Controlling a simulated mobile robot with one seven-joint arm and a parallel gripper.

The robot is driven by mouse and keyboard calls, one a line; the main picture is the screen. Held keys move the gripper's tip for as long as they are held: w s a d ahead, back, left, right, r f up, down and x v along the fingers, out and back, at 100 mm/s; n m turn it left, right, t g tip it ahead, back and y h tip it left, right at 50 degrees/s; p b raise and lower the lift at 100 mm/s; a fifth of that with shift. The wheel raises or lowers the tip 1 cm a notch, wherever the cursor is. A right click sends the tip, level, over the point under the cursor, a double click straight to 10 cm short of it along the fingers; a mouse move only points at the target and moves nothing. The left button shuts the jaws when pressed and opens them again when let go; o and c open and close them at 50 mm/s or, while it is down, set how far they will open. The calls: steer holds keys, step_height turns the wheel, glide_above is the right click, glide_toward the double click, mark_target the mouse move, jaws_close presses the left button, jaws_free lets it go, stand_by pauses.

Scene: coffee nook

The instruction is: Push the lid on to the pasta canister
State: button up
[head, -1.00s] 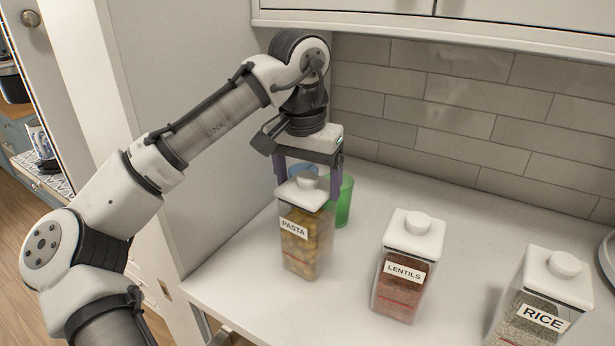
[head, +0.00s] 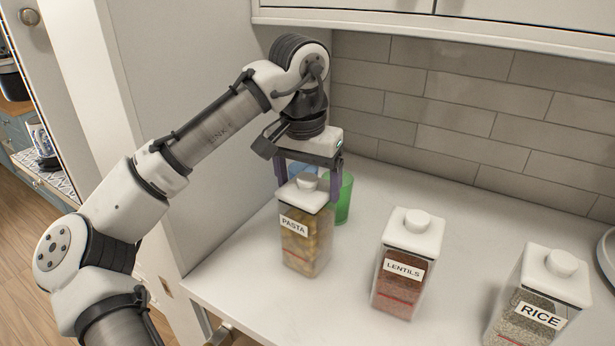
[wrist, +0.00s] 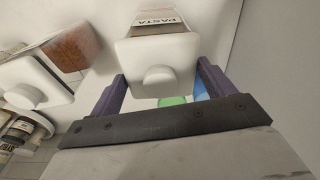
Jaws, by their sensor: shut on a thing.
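The pasta canister (head: 305,248) stands upright on the counter, clear-walled with pasta inside and a PASTA label. Its white lid (head: 303,197), with a round knob, sits level at the canister's top. Whether a thin gap is left under the lid cannot be told. My gripper (head: 306,188) points down from above, its purple fingers on either side of the lid and shut on it. In the wrist view the lid (wrist: 147,52) lies between the fingertips (wrist: 161,72), and the PASTA label shows just beyond its edge.
A green cup (head: 344,200) and a blue cup (head: 302,170) stand close behind the canister. The lentils canister (head: 400,285) and the rice canister (head: 530,315) stand to the right, both lidded. A side panel is at left, a tiled wall behind, cabinets above.

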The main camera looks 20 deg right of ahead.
stand_by(0.3)
steer(key=o, duration=0.9)
steer(key=shift+r+p, duration=3.55)
steer(key=shift+p, duration=0.2)
steer(key=shift+f, duration=0.1)
jaws_close()
